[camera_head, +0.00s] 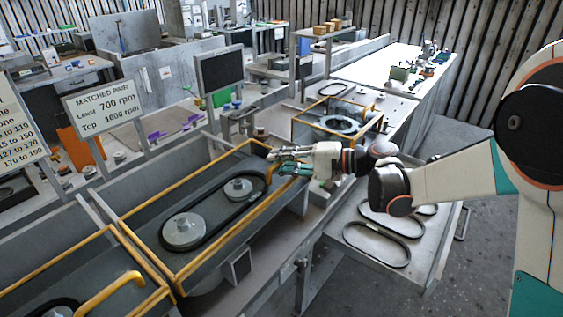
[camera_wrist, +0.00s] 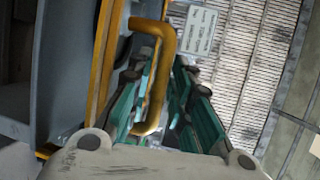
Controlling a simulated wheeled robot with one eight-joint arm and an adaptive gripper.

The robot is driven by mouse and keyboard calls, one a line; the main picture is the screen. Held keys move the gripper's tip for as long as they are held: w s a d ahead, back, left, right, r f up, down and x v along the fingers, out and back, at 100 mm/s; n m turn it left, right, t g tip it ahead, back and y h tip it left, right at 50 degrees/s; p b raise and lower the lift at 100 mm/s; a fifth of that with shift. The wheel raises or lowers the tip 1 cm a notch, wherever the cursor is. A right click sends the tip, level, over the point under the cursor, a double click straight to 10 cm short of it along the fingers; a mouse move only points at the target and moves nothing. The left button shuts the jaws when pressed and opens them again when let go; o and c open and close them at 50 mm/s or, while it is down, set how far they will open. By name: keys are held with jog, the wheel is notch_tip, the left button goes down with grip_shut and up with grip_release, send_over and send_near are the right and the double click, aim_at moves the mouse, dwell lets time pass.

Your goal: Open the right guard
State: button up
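The guard in the middle of the head view has a yellow frame (camera_head: 150,204) and lies over a housing; I take it for the right guard. Its raised yellow handle (camera_head: 260,194) is on the near right side. In the wrist view the yellow handle (camera_wrist: 167,42) passes between the green-padded fingers of my gripper (camera_wrist: 164,70). The fingers are apart, with a gap beside the bar on the right. Contact on the left is unclear.
Another yellow-framed guard with a handle (camera_head: 108,293) is at the lower left. A smaller yellow frame (camera_head: 300,137) stands behind my gripper. Loose belts lie on a grey tray (camera_head: 420,262) at right. A sign (camera_head: 104,104) and a dark screen (camera_head: 219,70) stand behind the housings.

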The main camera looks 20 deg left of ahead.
jog(key=shift+c, duration=0.4)
grip_shut()
jog(key=w+a, duration=0.5)
jog(key=a, duration=0.6)
jog(key=w+a+p, duration=0.1)
jog(key=w+a, duration=0.3)
jog(key=a, duration=0.8)
jog(key=shift+w+a+p, duration=0.15)
jog(key=shift+w+p, duration=0.15)
jog(key=shift+w, duration=0.05)
jog(key=shift+r, duration=0.1)
grip_release()
jog(key=shift+o, duration=0.4)
jog(key=shift+a, duration=0.2)
